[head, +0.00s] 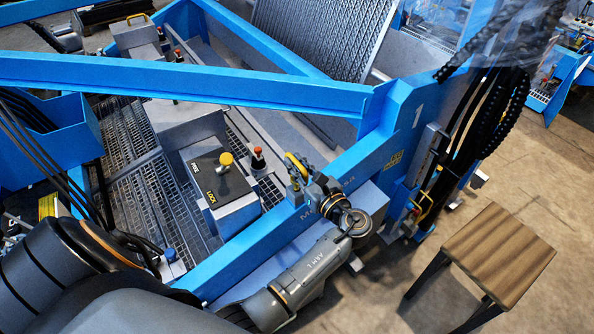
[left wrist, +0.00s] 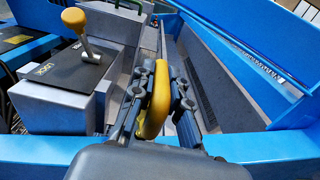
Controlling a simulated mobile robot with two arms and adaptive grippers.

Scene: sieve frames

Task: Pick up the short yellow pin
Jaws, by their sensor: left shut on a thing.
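My left gripper (head: 296,180) reaches over the blue frame rail, in the middle of the head view. It is shut on the short yellow pin (head: 293,162), whose curved yellow top shows above the fingers. In the left wrist view the pin (left wrist: 160,85) stands between the two grey fingers (left wrist: 160,98), running lengthwise along them. Its lower end is hidden by the gripper, so I cannot tell whether it is clear of the frame. My right gripper does not show.
A grey box with a yellow-knobbed lever (head: 226,159) stands left of the gripper. A red-topped pin (head: 258,155) stands between them. Blue beams (head: 200,84) cross above the mesh floor. A wooden stool (head: 497,252) stands on the floor at right.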

